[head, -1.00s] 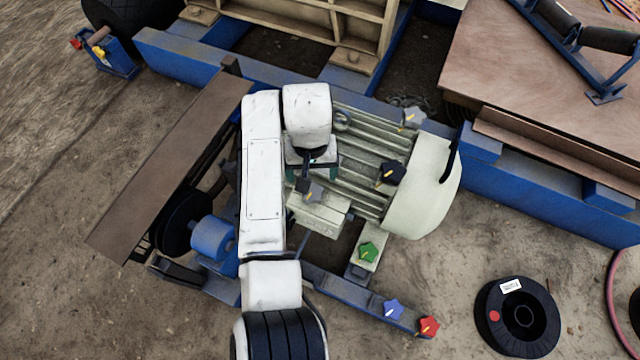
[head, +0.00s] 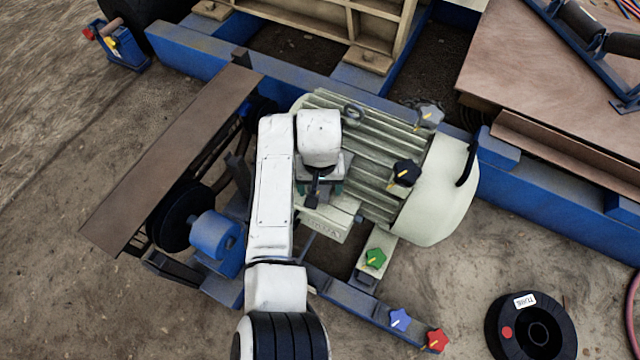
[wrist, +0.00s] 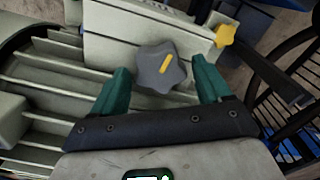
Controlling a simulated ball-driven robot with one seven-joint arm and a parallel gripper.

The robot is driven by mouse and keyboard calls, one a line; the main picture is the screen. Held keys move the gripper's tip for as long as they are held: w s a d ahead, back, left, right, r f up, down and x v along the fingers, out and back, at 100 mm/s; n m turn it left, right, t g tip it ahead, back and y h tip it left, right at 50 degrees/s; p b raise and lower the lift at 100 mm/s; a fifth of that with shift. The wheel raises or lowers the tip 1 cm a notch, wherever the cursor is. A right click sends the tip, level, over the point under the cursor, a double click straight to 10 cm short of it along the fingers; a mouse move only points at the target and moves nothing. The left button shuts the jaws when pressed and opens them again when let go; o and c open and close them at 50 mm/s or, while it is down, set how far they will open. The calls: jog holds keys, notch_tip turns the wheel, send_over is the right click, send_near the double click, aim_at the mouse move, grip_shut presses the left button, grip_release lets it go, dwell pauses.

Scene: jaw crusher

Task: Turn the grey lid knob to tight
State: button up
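The grey knob (wrist: 160,70) has rounded lobes and a yellow pointer line on its face. In the wrist view it sits near the top middle, between the two green fingers of my gripper (wrist: 160,66). The gripper is open, with a visible gap on each side of the knob. I cannot tell how deep the fingers reach around it. In the head view my gripper (head: 318,190) is over the pale box (head: 325,222) on the motor's near side. My wrist mostly hides the knob there. Another grey knob (head: 430,115) sits at the motor's far side.
A black knob (head: 405,173) is on the ribbed motor (head: 370,150). Green (head: 375,258), blue (head: 399,320) and red (head: 436,340) knobs sit in front. A yellow knob (wrist: 226,36) is right of the grey one in the wrist view. A brown guard (head: 170,160) stands left.

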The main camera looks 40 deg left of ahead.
aim_at(320, 189)
jog(key=c, duration=0.9)
jog(key=shift+r+m+p, duration=0.25)
jog(key=shift+m+p, duration=0.75)
jog(key=shift+p, duration=0.15)
jog(key=shift+f+m+p, duration=0.25)
jog(key=shift+m+p, duration=0.35)
jog(key=shift+m, duration=0.7)
jog(key=o, duration=1.1)
notch_tip(320, 189, up, 11)
jog(key=p, duration=0.5)
jog(key=shift+f, duration=0.15)
